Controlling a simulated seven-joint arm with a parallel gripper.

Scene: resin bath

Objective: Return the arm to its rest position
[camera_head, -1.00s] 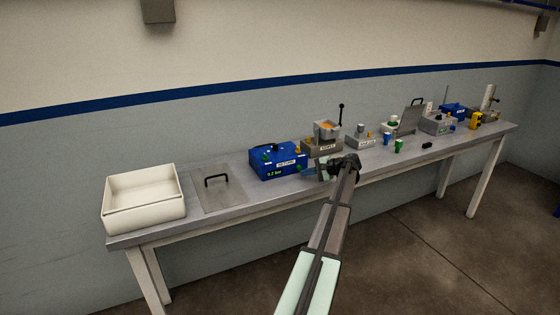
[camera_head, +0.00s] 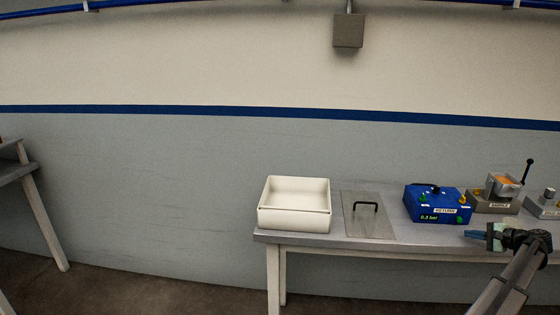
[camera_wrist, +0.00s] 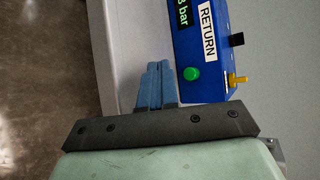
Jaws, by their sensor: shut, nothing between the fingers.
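My gripper (camera_head: 474,234) is at the lower right of the head view, at the end of my dark arm, over the front edge of the bench. In the wrist view its blue fingers (camera_wrist: 157,86) are together with nothing between them. The blue RETURN box (camera_head: 437,204) stands just behind and left of the gripper in the head view.
A white open bin (camera_head: 295,222) and a flat metal plate with a black handle (camera_head: 362,229) are on the bench, left of the box. A grey SAMPLE unit (camera_head: 493,206) stands right of the box. Another table (camera_head: 36,212) is at the far left, with open floor between.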

